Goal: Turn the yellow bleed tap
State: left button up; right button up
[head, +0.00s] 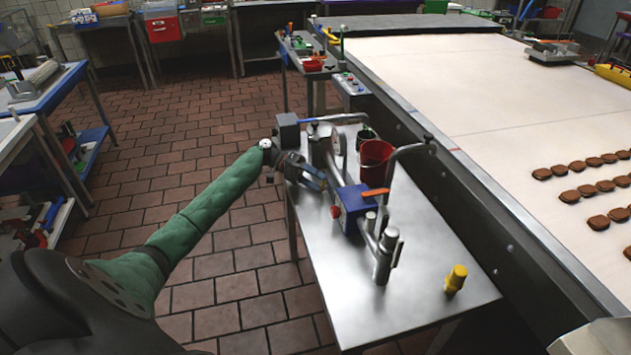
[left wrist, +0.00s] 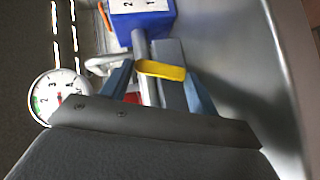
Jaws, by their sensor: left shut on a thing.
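The yellow bleed tap (left wrist: 160,70) shows in the left wrist view as a flat yellow handle between the two blue fingers of my left gripper (left wrist: 160,88). The gripper is shut on it. In the head view my left gripper (head: 320,182) reaches the pipework on the steel table from the left, and the tap is mostly hidden there by the fingers. A round dial gauge (left wrist: 57,94) is beside the fingers in the wrist view; it also shows in the head view (head: 339,141). My right gripper is not in view.
A blue box (head: 353,205) with an orange lever (head: 376,192) sits on the pipework. A red bucket (head: 375,160) stands behind. A small yellow object (head: 455,279) stands at the right of the steel table (head: 345,300). The table's front left is bare.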

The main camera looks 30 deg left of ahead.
pick_arm(q)
jog(key=shift+a, duration=0.1)
jog(key=o, duration=1)
jog(key=shift+f, duration=0.1)
